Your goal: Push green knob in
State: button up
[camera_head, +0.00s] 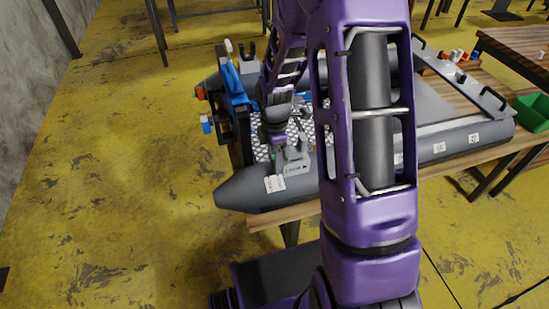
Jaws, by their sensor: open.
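The grey inflatable boat (445,142) lies on a wooden table. My gripper (278,154) points down over the near-left part of the boat, close to a small grey fitting (297,162) on its tube. My gripper is open, with nothing visible held. A tiny green spot (273,156) shows right at the fingertips; it may be the green knob, but it is too small to be sure. I cannot tell whether the fingers touch it. My purple arm hides the middle of the boat.
A blue and black transom assembly (233,92) with orange and blue knobs stands at the boat's left end. A green bin (533,112) is at the right. Another wooden table (518,45) stands at the upper right. The yellow floor at left is clear.

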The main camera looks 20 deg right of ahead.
notch_tip(320, 180, up, 18)
jog(key=p, duration=0.2)
jog(key=shift+f+p, duration=0.25)
jog(key=shift+p, duration=0.05)
dwell(0.3)
